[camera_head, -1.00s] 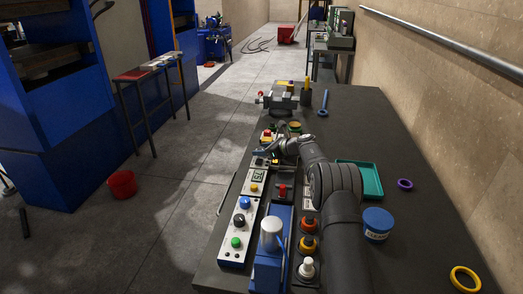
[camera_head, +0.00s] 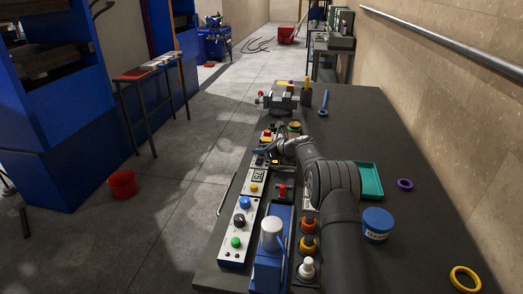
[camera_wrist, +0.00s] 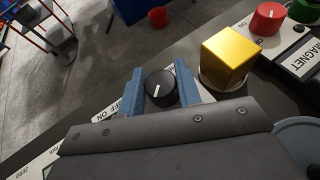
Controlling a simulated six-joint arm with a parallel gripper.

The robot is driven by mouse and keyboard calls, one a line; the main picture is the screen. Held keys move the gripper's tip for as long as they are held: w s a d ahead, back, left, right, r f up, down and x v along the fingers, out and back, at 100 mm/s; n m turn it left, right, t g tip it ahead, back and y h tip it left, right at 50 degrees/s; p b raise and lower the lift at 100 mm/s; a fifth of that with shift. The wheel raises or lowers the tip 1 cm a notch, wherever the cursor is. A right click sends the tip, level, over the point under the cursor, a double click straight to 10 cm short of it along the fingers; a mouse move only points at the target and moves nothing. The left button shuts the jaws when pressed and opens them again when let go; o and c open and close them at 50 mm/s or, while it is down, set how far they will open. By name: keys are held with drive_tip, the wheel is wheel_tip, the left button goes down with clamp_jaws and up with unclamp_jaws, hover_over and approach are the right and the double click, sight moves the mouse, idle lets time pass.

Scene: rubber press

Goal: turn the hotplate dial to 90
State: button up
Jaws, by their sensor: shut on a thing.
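A round black dial (camera_wrist: 160,88) with a white pointer line sits between the two blue fingers of my gripper (camera_wrist: 159,85) in the wrist view. The fingers are shut on it from both sides. The pointer line stands nearly upright in that view. Printed labels beside the dial are partly covered by the fingers; part of one reads "OFF". In the head view my gripper (camera_head: 263,151) is over the far part of the long control strip, and the dial is hidden there. I cannot read a 90 mark.
A gold cube (camera_wrist: 230,57) stands close right of the dial, on a round pale plate. Red (camera_wrist: 267,18) and green (camera_wrist: 305,10) knobs are beyond it, by a "MAGNET" label. In the head view a blue press (camera_head: 270,250), a teal tray (camera_head: 361,177) and a blue jar (camera_head: 377,224) stand nearer.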

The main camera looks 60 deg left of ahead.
drive_tip(key=m+t, duration=0.2)
drive_tip(key=t, duration=0.1)
drive_tip(key=shift+s+m+y, duration=0.15)
drive_tip(key=shift+m+y, duration=0.15)
drive_tip(key=shift+m, duration=0.1)
drive_tip(key=shift+m+t, duration=1.8)
drive_tip(key=shift+t, duration=0.7)
drive_tip(key=o, duration=1)
drive_tip(key=shift+c, duration=0.2)
drive_tip(key=shift+d+r, duration=0.1)
drive_tip(key=v, duration=1.7)
drive_tip(key=shift+r, duration=0.3)
